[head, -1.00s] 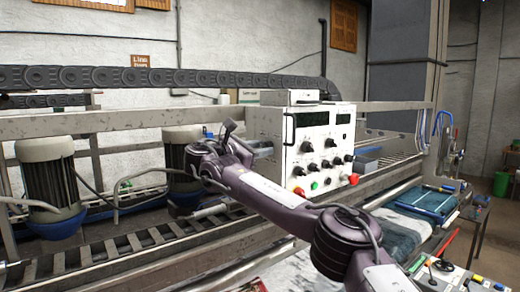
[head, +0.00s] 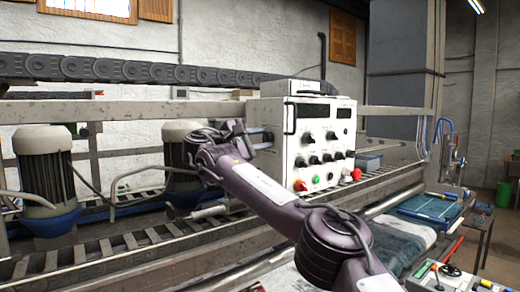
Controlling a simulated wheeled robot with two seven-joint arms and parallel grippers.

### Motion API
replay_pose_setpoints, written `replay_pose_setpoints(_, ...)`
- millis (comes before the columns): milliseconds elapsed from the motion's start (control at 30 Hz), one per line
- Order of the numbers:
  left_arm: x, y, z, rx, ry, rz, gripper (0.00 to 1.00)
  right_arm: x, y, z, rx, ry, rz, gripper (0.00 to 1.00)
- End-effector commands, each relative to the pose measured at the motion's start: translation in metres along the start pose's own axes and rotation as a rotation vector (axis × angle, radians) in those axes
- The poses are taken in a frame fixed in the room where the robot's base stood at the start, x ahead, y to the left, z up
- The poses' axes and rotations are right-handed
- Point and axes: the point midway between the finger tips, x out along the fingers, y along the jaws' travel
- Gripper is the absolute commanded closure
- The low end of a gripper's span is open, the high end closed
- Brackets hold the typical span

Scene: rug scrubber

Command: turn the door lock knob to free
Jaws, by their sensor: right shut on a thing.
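The white control box (head: 318,115) stands on the machine's rail, with dark knobs and coloured buttons on its front. My right arm reaches up from the lower right to the box's left side. My right gripper (head: 263,139) is at that side face, its light fingers pointing right against it. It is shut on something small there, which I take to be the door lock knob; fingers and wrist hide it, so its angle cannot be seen. My left gripper is out of view.
Two motors (head: 45,168) with blue bases stand left of the arm. A metal rail (head: 120,111) and a dark cable chain (head: 130,69) run behind it. A slatted conveyor (head: 110,250) lies below. A button panel (head: 450,278) is at the lower right.

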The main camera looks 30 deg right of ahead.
Motion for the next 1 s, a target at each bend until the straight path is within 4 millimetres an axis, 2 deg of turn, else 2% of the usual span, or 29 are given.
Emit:
replay_pose_setpoints(100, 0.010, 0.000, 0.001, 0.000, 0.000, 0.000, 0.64, -0.001, -0.005, -0.004, 0.107, -0.011, 0.000, 0.92)
replay_pose_setpoints(400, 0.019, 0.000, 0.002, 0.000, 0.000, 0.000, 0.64, -0.001, -0.004, -0.004, 0.390, -0.032, 0.008, 0.92)
replay_pose_setpoints(700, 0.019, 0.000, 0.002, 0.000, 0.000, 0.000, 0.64, 0.000, -0.005, -0.005, 0.651, -0.054, 0.013, 0.92)
replay_pose_setpoints(1000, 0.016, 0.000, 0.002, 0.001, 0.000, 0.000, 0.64, 0.000, -0.004, -0.005, 0.835, -0.067, 0.018, 0.93)
